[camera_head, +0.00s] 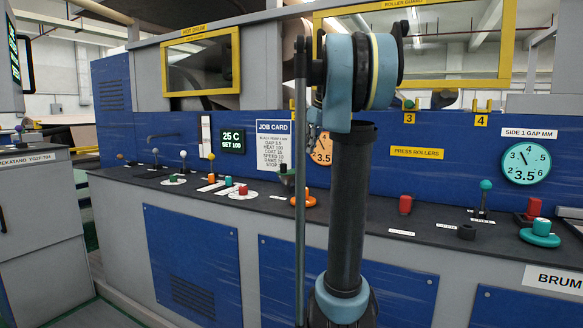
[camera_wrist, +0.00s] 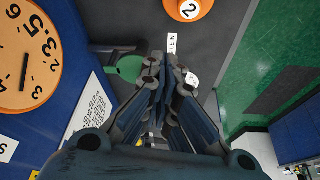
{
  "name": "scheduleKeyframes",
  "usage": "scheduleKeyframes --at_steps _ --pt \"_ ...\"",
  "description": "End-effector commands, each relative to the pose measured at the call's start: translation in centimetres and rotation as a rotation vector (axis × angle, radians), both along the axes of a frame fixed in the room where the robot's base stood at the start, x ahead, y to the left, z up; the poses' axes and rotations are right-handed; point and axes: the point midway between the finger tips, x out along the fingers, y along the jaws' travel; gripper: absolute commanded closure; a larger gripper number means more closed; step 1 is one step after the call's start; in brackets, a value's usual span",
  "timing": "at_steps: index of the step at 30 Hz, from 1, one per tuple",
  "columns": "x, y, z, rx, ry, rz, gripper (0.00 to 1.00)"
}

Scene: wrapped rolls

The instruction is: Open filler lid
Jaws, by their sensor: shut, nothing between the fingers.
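My gripper (camera_wrist: 160,68) is shut and empty in the wrist view, with its fingertips together over the dark console top. A green rounded piece (camera_wrist: 126,68), likely the filler lid, lies just left of the fingertips, beside a white "GLUE IN" label (camera_wrist: 172,42). I cannot tell whether the fingertips touch it, and the fingers hide part of the area. In the head view a small dark green cup-like piece (camera_head: 287,178) stands on the console, left of my arm. It looks like the same fitting; whether its lid is open is unclear. My arm largely hides the gripper there.
The job card (camera_head: 273,146) and an orange dial (camera_wrist: 27,58) are on the blue wall behind. Several coloured knobs line the console (camera_head: 372,212).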

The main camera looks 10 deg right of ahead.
Motion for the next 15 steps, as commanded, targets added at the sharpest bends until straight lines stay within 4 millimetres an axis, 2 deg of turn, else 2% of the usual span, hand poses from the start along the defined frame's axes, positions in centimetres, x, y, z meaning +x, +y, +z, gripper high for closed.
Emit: scheduleKeyframes --at_steps 3,7,15 --pt "0.8 -0.3 0.4 0.001 -0.006 0.014 1.0" --pt "1.2 0.0 -0.4 0.001 -0.008 0.017 1.0" --pt "2.3 1.1 -4.5 0.001 -0.007 0.017 1.0"
